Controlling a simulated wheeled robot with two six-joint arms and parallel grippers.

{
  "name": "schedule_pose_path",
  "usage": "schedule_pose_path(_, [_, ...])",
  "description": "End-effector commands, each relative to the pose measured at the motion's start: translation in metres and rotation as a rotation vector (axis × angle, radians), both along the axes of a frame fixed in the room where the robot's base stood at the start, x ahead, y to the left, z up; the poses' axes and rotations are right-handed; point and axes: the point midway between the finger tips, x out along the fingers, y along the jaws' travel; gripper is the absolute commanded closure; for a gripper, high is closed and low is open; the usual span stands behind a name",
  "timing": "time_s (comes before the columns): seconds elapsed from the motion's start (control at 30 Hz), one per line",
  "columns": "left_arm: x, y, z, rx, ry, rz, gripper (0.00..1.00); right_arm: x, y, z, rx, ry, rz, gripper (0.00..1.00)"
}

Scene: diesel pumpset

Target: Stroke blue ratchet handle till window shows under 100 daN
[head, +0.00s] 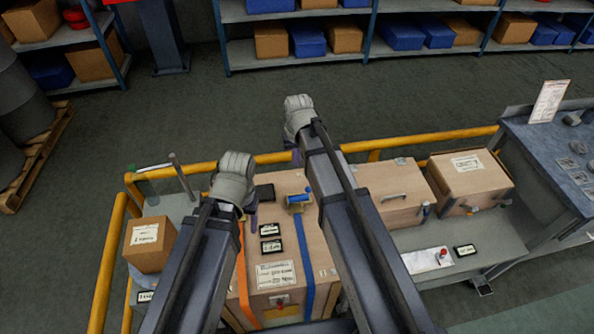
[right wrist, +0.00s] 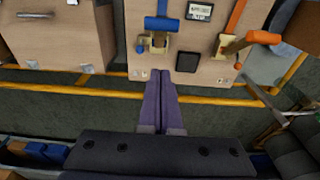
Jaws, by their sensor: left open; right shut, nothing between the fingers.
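The blue ratchet handle (head: 300,197) sits on a tan ratchet on top of the wooden crate (head: 330,262), by its far edge; it also shows in the right wrist view (right wrist: 162,24). A blue strap (head: 304,268) runs from there down the crate. Small dark display windows (head: 270,230) with white labels lie left of it; their readings are too small to read. My right gripper (right wrist: 162,74) is shut and empty, just beyond the crate's far edge, apart from the handle. My left gripper (head: 252,206) is open over the crate's left part, its fingers mostly hidden.
An orange strap (head: 243,280) runs along the crate's left side; its orange-handled ratchet (right wrist: 235,45) shows in the right wrist view. A yellow rail (head: 270,158) passes behind the crate. A cardboard box (head: 148,243) stands left, and smaller wooden crates (head: 470,178) stand right.

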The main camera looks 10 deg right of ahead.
Motion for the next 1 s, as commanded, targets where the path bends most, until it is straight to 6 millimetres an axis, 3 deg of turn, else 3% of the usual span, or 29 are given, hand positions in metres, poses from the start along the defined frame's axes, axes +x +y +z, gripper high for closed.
schedule_pose_path(0.8, [0.000,0.000,-0.106,0.000,0.000,0.002,0.36,0.011,0.000,-0.106,0.000,0.000,0.000,1.00])
schedule_pose_path(1.0, [0.000,0.000,-0.125,0.000,0.000,0.002,0.36,-0.011,0.000,-0.125,0.000,0.000,0.000,1.00])
